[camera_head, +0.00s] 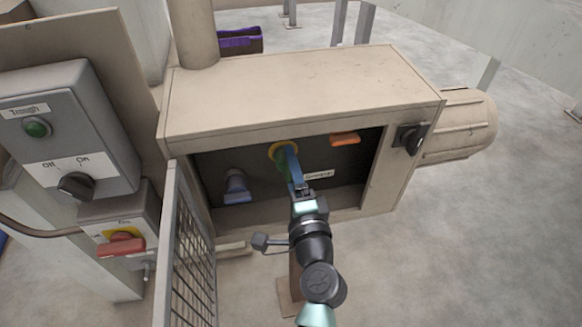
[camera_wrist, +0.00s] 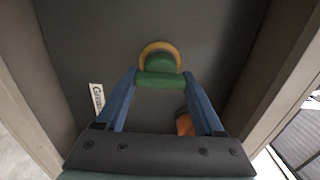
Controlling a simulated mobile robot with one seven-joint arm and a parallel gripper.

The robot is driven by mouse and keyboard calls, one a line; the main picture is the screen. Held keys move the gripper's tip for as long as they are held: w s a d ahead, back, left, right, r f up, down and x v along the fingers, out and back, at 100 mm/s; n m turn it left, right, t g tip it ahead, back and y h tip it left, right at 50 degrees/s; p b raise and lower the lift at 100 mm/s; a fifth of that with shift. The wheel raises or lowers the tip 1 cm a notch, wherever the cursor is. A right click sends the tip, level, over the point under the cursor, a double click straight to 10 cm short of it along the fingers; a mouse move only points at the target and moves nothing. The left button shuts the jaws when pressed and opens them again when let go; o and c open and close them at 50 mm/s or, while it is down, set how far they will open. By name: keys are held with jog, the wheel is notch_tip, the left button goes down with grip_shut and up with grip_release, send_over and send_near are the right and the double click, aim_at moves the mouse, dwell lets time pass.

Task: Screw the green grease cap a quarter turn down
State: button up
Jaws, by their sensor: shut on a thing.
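The green grease cap (camera_wrist: 160,79) sits against a yellow ring (camera_wrist: 160,47) on the dark back panel of the open cabinet. In the wrist view its wide green bar lies between the tips of my gripper's two blue fingers (camera_wrist: 161,84). My gripper is shut on it. In the head view my gripper (camera_head: 289,165) reaches into the cabinet and hides most of the green cap (camera_head: 281,163); the yellow ring (camera_head: 275,149) shows above it.
The beige cabinet (camera_head: 300,100) surrounds the panel, with a mesh door (camera_head: 190,255) open at left. An orange handle (camera_head: 345,139) and a blue knob (camera_head: 237,186) flank the cap. A black rotary switch (camera_head: 410,137) is at right. A Trough control box (camera_head: 68,125) stands left.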

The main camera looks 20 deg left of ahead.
jog(key=o, duration=1.4)
jog(key=b+v, duration=0.3)
jog(key=v, duration=1)
jog(key=shift+d, duration=0.1)
